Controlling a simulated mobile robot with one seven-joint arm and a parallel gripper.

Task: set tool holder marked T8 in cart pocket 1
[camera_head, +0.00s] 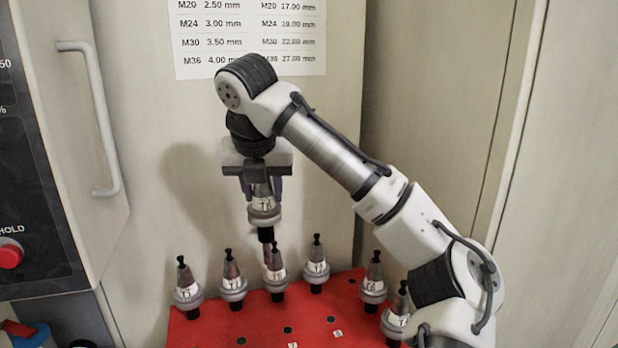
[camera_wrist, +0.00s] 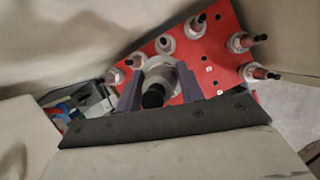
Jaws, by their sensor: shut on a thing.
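My gripper (camera_head: 263,188) is shut on a tool holder (camera_head: 264,207) with a white label. It holds it upright above the back of the red cart top (camera_head: 311,310). The marking on the held label is too small to read for sure. In the wrist view my gripper (camera_wrist: 160,86) has its two fingers on either side of the held tool holder (camera_wrist: 161,72), whose dark end faces the camera. Bare dark pockets show in the red top, one of them near the front middle (camera_head: 288,330). I cannot tell which is pocket 1.
Several other labelled tool holders stand in the cart, at the left (camera_head: 187,290), in the back row (camera_head: 316,266) and at the right (camera_head: 373,284). A machine panel with a red button (camera_head: 10,253) is at the left. A wall chart (camera_head: 247,35) hangs behind.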

